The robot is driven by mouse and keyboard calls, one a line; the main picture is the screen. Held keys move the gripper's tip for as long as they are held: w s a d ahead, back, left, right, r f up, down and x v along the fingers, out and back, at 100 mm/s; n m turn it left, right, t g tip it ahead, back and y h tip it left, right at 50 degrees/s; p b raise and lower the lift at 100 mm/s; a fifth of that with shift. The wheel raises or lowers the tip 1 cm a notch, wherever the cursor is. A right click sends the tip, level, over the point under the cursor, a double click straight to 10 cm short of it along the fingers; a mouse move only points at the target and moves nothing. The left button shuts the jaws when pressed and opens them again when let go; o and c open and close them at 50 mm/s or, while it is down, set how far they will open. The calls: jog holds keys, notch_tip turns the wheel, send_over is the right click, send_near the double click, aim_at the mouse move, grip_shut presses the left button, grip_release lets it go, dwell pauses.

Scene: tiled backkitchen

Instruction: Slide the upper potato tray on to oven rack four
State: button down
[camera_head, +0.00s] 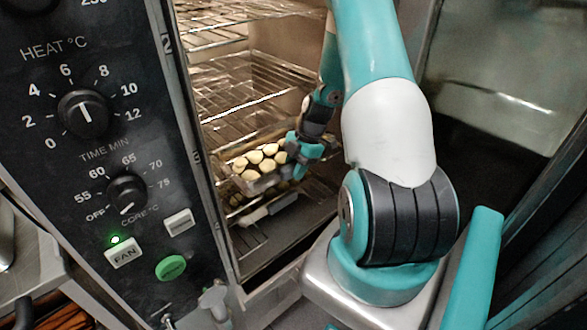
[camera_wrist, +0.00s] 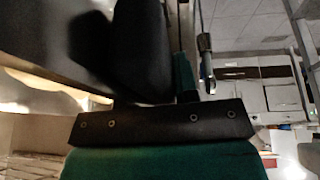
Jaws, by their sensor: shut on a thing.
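The upper potato tray (camera_head: 232,172), a shallow metal tray of pale potatoes (camera_head: 262,155), is inside the oven on the lower left. My gripper (camera_head: 300,160) is at its right edge and shut on it. More potatoes show just below it, in what looks like a second tray (camera_head: 250,212); most of that is hidden. In the wrist view, my gripper's dark parts (camera_wrist: 160,125) fill the middle and the potatoes are not clearly seen. Which rack level the upper tray is at cannot be told.
Wire oven racks (camera_head: 240,85) lie above the tray, with a gap between levels. The oven's control panel (camera_head: 85,113) and door-frame edge (camera_head: 200,165) stand close on the left. An open glass door (camera_head: 500,90) is on the right. Cabinets (camera_wrist: 270,90) show in the wrist view.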

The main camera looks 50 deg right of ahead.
jog(key=c, duration=0.8)
grip_release()
jog(key=shift+a, duration=0.1)
jog(key=shift+r, duration=0.1)
jog(key=v, duration=1.2)
jog(key=shift+b, duration=0.35)
